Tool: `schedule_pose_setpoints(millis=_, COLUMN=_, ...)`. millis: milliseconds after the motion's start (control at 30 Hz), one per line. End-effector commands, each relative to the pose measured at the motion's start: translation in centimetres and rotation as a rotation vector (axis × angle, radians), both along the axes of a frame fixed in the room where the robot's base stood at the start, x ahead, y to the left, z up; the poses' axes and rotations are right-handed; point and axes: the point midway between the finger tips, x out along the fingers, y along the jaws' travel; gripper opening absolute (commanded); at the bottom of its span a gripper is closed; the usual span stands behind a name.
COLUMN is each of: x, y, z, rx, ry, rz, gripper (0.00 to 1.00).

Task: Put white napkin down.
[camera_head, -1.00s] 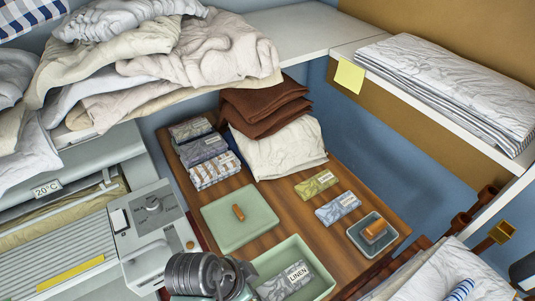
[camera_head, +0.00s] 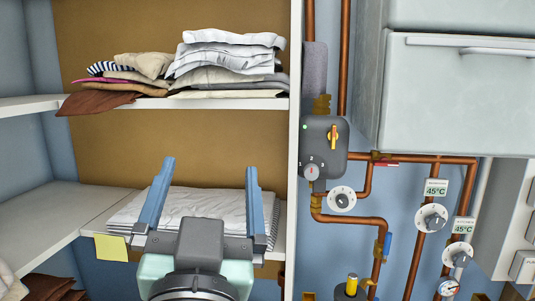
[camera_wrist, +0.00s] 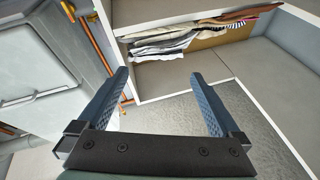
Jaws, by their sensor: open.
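White folded cloth (camera_head: 205,202) lies in a flat stack on the lower shelf, with striped edges at its right side. I cannot tell whether the white napkin is its top layer. My gripper (camera_head: 210,166) is open in front of this stack in the head view, its two blue fingers spread and hiding parts of it. In the wrist view my gripper (camera_wrist: 159,73) is open with nothing held between its fingers. A pale wrinkled surface (camera_wrist: 165,112) shows below and between them. Another white folded cloth (camera_head: 228,60) lies on a pile on the upper shelf.
The upper shelf (camera_head: 190,103) holds several folded cloths, with a brown one (camera_head: 95,101) hanging over its edge. A white upright panel (camera_head: 295,130) bounds the shelves on the right. Copper pipes (camera_head: 372,225), dials and a grey control box (camera_head: 324,152) are beyond it. A yellow note (camera_head: 111,247) hangs at the lower shelf's edge.

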Motion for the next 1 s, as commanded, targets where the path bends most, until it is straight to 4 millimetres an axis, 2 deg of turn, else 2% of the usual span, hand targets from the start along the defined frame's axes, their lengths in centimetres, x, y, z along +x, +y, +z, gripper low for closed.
schedule_pose_setpoints(millis=33, x=-1.4, y=-2.6, z=3.7, rx=-0.021, ry=-0.121, rz=-0.060, gripper=1.00)
schedule_pose_setpoints(millis=100, x=-3.4, y=-5.0, z=7.4, rx=-0.055, ry=-0.253, rz=-0.126, gripper=1.00)
schedule_pose_setpoints(millis=200, x=-6.0, y=-7.2, z=10.9, rx=-0.094, ry=-0.387, rz=-0.197, gripper=1.00)
schedule_pose_setpoints(millis=300, x=-7.6, y=-8.2, z=12.6, rx=-0.116, ry=-0.457, rz=-0.237, gripper=1.00)
schedule_pose_setpoints(millis=400, x=-8.1, y=-8.4, z=13.0, rx=-0.124, ry=-0.478, rz=-0.249, gripper=1.00)
schedule_pose_setpoints(millis=833, x=-7.9, y=-8.4, z=12.9, rx=-0.122, ry=-0.473, rz=-0.247, gripper=1.00)
schedule_pose_setpoints(millis=1000, x=-7.9, y=-8.4, z=12.9, rx=-0.122, ry=-0.472, rz=-0.246, gripper=0.69)
